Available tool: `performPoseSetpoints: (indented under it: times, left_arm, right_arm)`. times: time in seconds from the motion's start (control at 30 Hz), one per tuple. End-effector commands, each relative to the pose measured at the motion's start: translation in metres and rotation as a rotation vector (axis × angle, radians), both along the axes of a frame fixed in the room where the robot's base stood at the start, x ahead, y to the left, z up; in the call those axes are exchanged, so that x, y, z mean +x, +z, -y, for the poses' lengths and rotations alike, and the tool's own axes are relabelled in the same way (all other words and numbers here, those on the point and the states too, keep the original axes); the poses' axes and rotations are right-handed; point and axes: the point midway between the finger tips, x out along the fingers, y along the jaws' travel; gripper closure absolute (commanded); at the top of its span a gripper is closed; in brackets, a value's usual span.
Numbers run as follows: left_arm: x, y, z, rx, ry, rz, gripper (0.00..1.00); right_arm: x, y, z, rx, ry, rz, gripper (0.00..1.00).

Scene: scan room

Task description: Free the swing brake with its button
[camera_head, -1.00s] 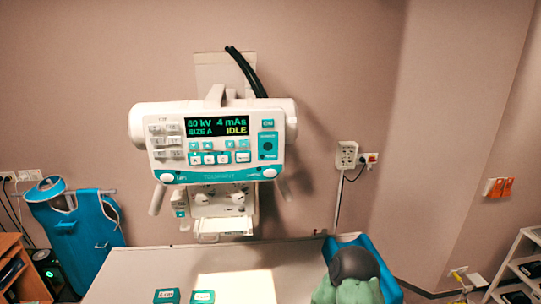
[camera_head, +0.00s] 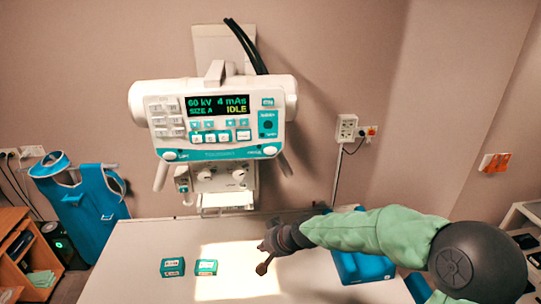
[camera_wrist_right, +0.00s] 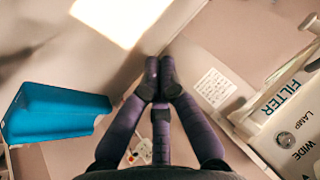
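The white and teal tube head (camera_head: 213,115) hangs in front of the wall in the head view. Its display (camera_head: 218,105) reads 60 kV, 4 mAs, SIZE A, IDLE. White round buttons sit at the lower left (camera_head: 169,155) and lower right (camera_head: 269,150) of its panel. Their labels are too small to read, so I cannot tell which frees the swing brake. My right gripper (camera_head: 263,257) is over the table, below the tube head and apart from it. In the right wrist view its fingertips (camera_wrist_right: 159,72) are together with nothing between them. My left gripper is out of view.
The pale table (camera_head: 140,245) carries two small teal boxes (camera_head: 173,267) (camera_head: 206,267) and a blue padded piece (camera_head: 362,267). A blue apron (camera_head: 85,215) hangs at left. The wrist view shows a panel edge marked FILTER, LAMP and WIDE (camera_wrist_right: 290,120).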

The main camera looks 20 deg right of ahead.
Motion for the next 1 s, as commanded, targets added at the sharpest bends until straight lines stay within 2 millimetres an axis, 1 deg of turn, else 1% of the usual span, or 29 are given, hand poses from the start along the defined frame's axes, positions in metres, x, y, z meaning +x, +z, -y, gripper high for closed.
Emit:
performPoseSetpoints:
  times: [0.03,0.17,0.2,0.27,0.3,0.37,0.4,0.5,0.6,0.7,0.8,0.9,1.0]
  left_arm:
    - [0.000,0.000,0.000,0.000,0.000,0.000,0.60]
    - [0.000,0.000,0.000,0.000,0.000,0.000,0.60]
    - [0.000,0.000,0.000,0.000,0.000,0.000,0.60]
    - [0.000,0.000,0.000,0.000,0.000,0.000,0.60]
    - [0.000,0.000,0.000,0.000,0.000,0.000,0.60]
    - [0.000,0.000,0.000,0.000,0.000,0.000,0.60]
    - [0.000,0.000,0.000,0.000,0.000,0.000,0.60]
    - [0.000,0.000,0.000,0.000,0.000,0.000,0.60]
    - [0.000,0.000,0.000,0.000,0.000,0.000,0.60]
    - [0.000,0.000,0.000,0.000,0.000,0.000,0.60]
    - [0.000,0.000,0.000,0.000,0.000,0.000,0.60]
    - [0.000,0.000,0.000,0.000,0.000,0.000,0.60]
    - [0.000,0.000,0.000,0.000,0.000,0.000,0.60]
  right_arm:
    - [0.003,0.025,0.002,0.003,-0.002,0.037,1.00]
    - [0.003,0.081,0.007,0.018,-0.003,0.110,1.00]
    - [0.002,0.098,0.008,0.022,-0.002,0.132,1.00]
    - [-0.001,0.123,0.010,0.029,0.001,0.166,1.00]
    - [-0.003,0.139,0.011,0.034,0.001,0.189,1.00]
    - [-0.008,0.164,0.013,0.041,0.003,0.223,1.00]
    - [-0.012,0.180,0.013,0.047,0.006,0.244,1.00]
    - [-0.024,0.217,0.016,0.059,0.011,0.294,1.00]
    - [-0.035,0.246,0.017,0.070,0.017,0.335,1.00]
    - [-0.044,0.266,0.018,0.077,0.023,0.364,1.00]
    - [-0.050,0.278,0.019,0.082,0.027,0.381,1.00]
    - [-0.053,0.284,0.019,0.083,0.027,0.390,1.00]
    - [-0.054,0.285,0.019,0.085,0.028,0.392,1.00]
